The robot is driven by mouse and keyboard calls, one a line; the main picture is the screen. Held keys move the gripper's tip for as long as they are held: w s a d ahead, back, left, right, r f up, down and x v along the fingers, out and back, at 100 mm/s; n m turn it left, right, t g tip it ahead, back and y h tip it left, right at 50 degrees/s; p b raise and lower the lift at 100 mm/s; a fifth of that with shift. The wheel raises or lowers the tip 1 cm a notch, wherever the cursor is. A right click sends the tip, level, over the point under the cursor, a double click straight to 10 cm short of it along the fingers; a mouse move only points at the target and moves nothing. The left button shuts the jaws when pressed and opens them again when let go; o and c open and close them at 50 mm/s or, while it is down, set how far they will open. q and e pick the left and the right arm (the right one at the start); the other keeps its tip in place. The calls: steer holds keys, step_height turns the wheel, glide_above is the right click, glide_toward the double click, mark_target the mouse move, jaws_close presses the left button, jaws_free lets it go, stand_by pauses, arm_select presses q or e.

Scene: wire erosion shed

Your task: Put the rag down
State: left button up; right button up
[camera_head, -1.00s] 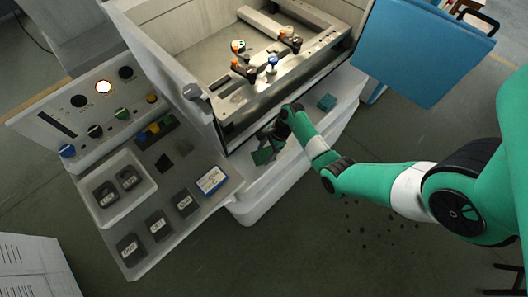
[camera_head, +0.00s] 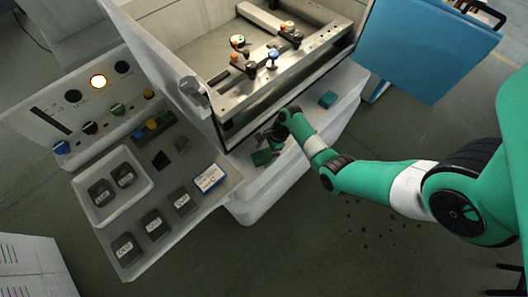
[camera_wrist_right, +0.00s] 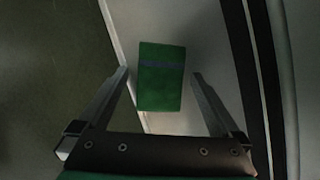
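The rag (camera_head: 262,157) looks like a small green folded pad on the pale ledge at the front of the machine. In the right wrist view the rag (camera_wrist_right: 161,90) shows a darker bluish band across it. My right gripper (camera_head: 268,142) is just above it, pointing down. In the right wrist view its fingers (camera_wrist_right: 160,73) are spread on either side of the rag, with a visible gap on both sides. The gripper is open. How high the fingertips are above the ledge is hard to tell. My left gripper is not in view.
A small teal block (camera_head: 327,99) lies farther along the ledge. The control panel (camera_head: 215,158) with labelled dark blocks and a white tray (camera_head: 143,192) is to the left. The machine's open tank (camera_head: 290,85) stands behind, and a blue panel (camera_head: 425,50) is at the right.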

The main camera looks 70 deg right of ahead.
steer(key=shift+r, duration=0.1)
steer(key=p+v, duration=0.5)
steer(key=v, duration=0.7)
